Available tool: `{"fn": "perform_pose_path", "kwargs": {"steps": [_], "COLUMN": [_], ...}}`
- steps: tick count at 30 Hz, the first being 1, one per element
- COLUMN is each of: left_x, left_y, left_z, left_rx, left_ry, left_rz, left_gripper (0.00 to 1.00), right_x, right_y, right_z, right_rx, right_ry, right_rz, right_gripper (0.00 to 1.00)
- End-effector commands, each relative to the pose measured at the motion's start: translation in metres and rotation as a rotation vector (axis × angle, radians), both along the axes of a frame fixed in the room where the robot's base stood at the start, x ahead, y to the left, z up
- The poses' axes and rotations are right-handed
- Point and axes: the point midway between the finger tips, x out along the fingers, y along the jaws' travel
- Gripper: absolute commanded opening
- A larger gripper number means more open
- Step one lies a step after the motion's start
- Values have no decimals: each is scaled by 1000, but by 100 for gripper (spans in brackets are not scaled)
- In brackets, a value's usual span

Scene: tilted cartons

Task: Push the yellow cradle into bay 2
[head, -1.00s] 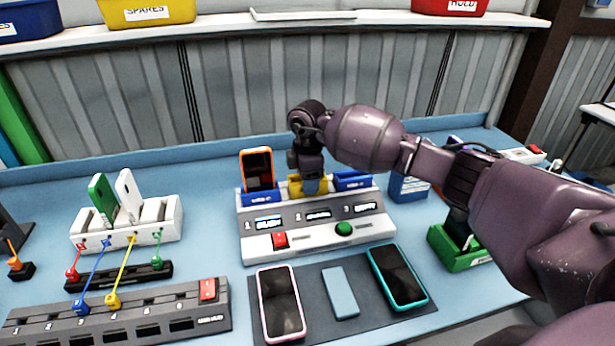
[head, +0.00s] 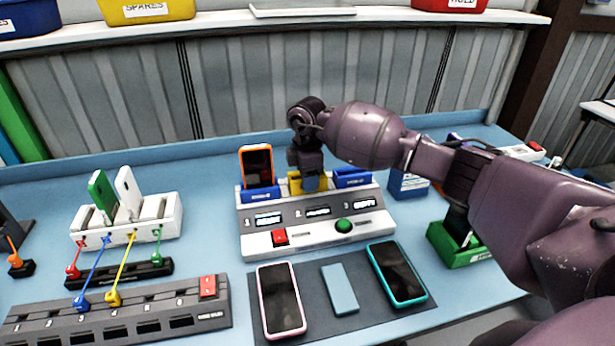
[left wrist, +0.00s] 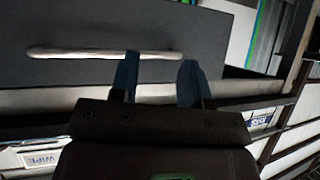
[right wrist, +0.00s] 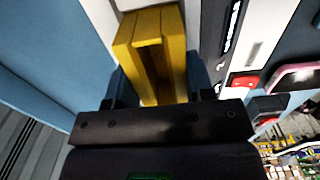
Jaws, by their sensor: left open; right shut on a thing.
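The yellow cradle (head: 295,181) sits at the middle bay of the grey and white dock (head: 318,222), between two blue cradles. My right gripper (head: 311,178) is above it and partly hides it. In the right wrist view the yellow cradle (right wrist: 152,45) lies between the blue fingers of my right gripper (right wrist: 158,82), which is shut on it. Whether the cradle is fully seated cannot be told. My left gripper (left wrist: 158,80) shows only in the left wrist view, open and empty, away from the dock.
The left blue cradle (head: 262,194) holds an orange phone (head: 257,164); the right blue cradle (head: 352,177) looks empty. A dark mat (head: 318,318) with a pink phone (head: 281,300), a blue slab (head: 340,289) and a teal phone (head: 397,274) lies in front. A green box (head: 452,246) stands right.

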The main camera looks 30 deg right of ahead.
Motion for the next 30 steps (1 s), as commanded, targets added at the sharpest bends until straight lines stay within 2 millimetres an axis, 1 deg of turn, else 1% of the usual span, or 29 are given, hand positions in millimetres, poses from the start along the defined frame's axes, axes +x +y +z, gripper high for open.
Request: {"fn": "perform_pose_path", "kwargs": {"steps": [18, 30], "left_x": [5, 4], "left_y": [-1, -1], "left_z": [2, 1], "left_rx": [-1, -1], "left_ry": [-9, -7], "left_rz": [-3, -3], "left_gripper": [43, 43], "right_x": [0, -1], "right_y": [0, 0], "right_z": [-4, -9], "right_rx": [0, 0], "right_ry": [0, 2], "right_rz": [0, 0], "right_gripper": [24, 24]}}
